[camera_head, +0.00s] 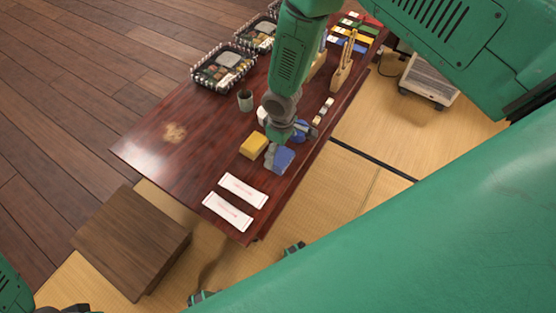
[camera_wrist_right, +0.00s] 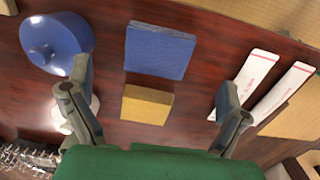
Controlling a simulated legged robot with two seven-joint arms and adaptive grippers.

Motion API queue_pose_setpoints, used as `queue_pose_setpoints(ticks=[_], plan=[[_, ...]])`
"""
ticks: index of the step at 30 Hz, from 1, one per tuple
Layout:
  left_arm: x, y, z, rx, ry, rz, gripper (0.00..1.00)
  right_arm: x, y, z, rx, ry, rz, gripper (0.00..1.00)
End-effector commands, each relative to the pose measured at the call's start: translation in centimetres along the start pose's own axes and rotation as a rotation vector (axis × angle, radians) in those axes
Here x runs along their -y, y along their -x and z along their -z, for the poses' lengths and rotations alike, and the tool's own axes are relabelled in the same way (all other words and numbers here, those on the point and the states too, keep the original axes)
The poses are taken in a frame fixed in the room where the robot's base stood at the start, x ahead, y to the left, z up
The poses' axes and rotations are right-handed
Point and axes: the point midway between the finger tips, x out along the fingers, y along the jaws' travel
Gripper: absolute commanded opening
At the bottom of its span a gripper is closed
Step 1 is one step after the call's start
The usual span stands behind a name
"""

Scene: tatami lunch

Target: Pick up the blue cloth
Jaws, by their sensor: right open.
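The blue cloth (camera_head: 284,159) is a flat folded square on the dark red table (camera_head: 160,125), near its right long edge. In the right wrist view the cloth (camera_wrist_right: 160,52) lies flat, ahead of the fingertips and between their lines. My right gripper (camera_head: 285,146) is open and empty, low above the table by the cloth. Its spread fingers also show in the wrist view (camera_wrist_right: 154,84). A yellow sponge-like block (camera_wrist_right: 147,104) lies beside the cloth, between the fingers. Of my left arm only small parts show at the lower left; its jaws cannot be made out.
Two white paper packets (camera_head: 235,201) lie near the cloth. A round blue lidded object (camera_wrist_right: 56,42) is by the left finger in the wrist view. A grey cup (camera_head: 245,100) and lunch boxes (camera_head: 223,68) stand farther back. A wooden stool (camera_head: 130,240) is beside the table.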

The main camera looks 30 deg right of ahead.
Motion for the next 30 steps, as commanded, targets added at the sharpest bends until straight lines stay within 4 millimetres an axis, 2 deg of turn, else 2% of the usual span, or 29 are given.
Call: queue_pose_setpoints(ticks=[6, 9, 16, 17, 18, 21, 30], plan=[[-0.1, -2.4, -0.1, 0.0, -0.002, -0.001, 0.4, 0.4, -3.6, 0.4, 0.003, -0.002, 0.003, 0.97], [-0.1, -2.8, -0.1, 0.0, -0.002, -0.001, 0.4, 0.4, -4.7, 0.6, 0.003, -0.003, 0.0, 0.97], [-0.1, -2.7, -0.1, 0.0, -0.001, -0.001, 0.4, 0.5, -4.6, 0.6, 0.003, -0.003, -0.004, 0.97], [-0.1, -2.7, -0.1, 0.0, -0.001, -0.001, 0.4, 0.5, -4.6, 0.6, 0.003, -0.003, -0.004, 0.94], [-0.1, -2.7, -0.1, 0.0, -0.001, -0.001, 0.4, 0.4, -4.7, 0.6, 0.002, -0.003, -0.002, 0.8], [-0.1, -2.7, -0.1, 0.0, -0.001, -0.001, 0.4, 0.4, -4.7, 0.5, 0.002, -0.003, 0.0, 0.5], [-0.1, -2.7, -0.1, 0.0, -0.002, -0.001, 0.4, 0.3, -4.8, 0.4, 0.005, -0.003, 0.0, 0.5]])
